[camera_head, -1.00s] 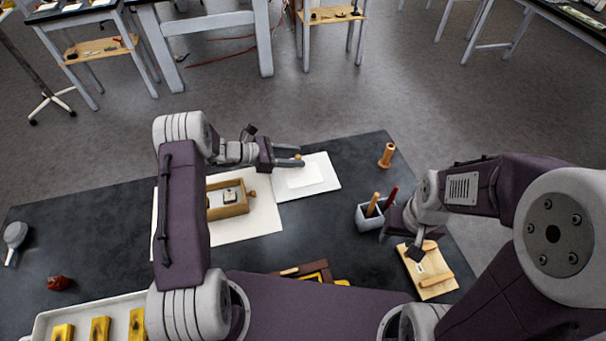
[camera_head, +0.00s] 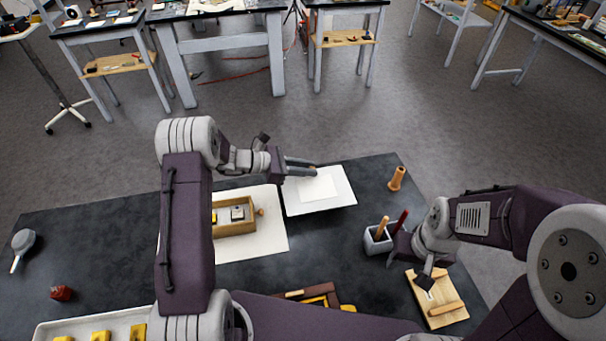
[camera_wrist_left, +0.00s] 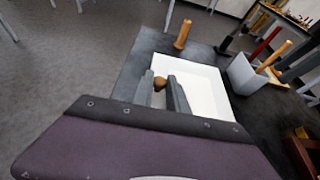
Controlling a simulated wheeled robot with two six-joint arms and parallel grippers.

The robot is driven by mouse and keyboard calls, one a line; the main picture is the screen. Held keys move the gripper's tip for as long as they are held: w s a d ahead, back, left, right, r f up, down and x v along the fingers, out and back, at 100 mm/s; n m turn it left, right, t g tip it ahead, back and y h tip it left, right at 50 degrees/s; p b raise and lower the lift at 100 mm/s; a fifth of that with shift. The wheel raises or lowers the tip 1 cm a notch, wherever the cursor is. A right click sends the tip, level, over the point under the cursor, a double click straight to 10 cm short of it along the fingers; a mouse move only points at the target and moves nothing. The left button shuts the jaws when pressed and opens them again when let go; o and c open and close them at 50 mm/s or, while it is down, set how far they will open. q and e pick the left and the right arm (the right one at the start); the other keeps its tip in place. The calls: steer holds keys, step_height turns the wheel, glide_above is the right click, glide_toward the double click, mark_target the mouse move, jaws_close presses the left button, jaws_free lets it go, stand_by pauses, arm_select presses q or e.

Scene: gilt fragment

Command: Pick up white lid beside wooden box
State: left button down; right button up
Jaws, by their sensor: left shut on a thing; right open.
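The white lid (camera_head: 318,189) shows as a small pale square over a larger white sheet (camera_head: 345,199), right of the open wooden box (camera_head: 235,229). My left gripper (camera_head: 313,170) is shut on the lid's brown knob, which shows between the fingers in the left wrist view (camera_wrist_left: 160,84). I cannot tell whether the lid is raised off the sheet. The fingers hide part of the knob. My right gripper (camera_head: 428,280) is open and empty over a small wooden board (camera_head: 448,314) at the right.
A grey pot (camera_head: 376,244) with upright handled tools stands between the lid and my right arm. A wooden peg (camera_head: 397,178) stands near the table's far right corner. A framed piece (camera_head: 325,294), a red lump (camera_head: 61,293) and a white tray (camera_head: 45,330) lie nearer.

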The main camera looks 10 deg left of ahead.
arm_select(q)
steer(key=s+d+r, duration=0.3)
steer(key=d+r, duration=0.1)
steer(key=d, duration=0.1)
steer(key=s+d+r, duration=0.2)
steer(key=d, duration=0.1)
steer(key=shift+s+d+b, duration=0.2)
steer(key=shift+s+b, duration=0.1)
steer(key=shift+b, duration=0.1)
